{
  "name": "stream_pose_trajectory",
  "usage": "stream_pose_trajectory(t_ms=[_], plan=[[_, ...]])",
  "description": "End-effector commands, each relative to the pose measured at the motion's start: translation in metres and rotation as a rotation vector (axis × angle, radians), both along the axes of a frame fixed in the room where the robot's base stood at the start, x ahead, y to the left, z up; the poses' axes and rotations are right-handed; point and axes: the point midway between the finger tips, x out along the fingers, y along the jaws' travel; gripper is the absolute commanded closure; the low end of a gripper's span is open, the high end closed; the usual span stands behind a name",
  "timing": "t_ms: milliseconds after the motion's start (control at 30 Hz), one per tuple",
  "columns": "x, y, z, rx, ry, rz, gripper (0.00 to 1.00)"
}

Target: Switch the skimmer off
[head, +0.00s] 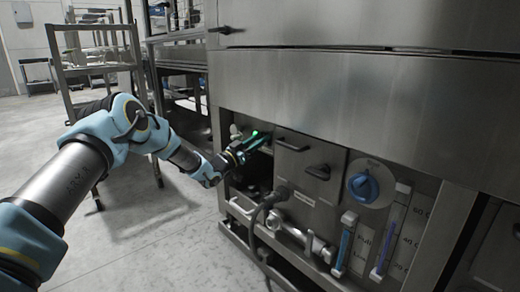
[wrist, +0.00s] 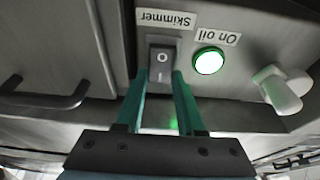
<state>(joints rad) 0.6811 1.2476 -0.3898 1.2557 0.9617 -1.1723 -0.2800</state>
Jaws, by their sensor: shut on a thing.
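The skimmer switch (wrist: 161,58) is a dark rocker on the grey panel in the wrist view, marked with an O and a short line. The upside-down "Skimmer" label (wrist: 165,18) sits just above it in the picture. My gripper (wrist: 160,80) has its two green fingertips on either side of the switch, shut on it. In the head view my gripper (head: 249,141) reaches into the recess at the machine's left front, and the switch is hidden there. Which side of the rocker is pressed in is not clear.
Right of the switch are a lit round "On oil" lamp (wrist: 208,61) and a pale knob (wrist: 284,91). A dark handle (wrist: 45,96) is at left. The head view shows a blue dial (head: 363,186), a hose (head: 262,215) and a rack (head: 96,62); open floor lies left.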

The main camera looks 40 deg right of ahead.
Motion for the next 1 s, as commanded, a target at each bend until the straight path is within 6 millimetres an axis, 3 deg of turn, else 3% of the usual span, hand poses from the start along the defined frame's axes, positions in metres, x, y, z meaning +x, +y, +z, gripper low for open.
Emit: stream_pose_trajectory(t_ms=[33,300,667,700,933,1000], plan=[[0.0,-0.0001,-0.0095,-0.029,0.002,0.0,1.0],[0.0,0.0006,-0.0069,-0.132,0.007,0.001,1.0],[0.0001,0.0009,-0.0045,-0.14,0.008,0.0,1.0],[0.0001,0.0009,-0.0045,-0.14,0.008,0.001,0.59],[0.0001,0.0009,-0.0043,-0.14,0.008,0.001,0.33],[0.0,0.0008,-0.0043,-0.14,0.008,0.001,0.32]])
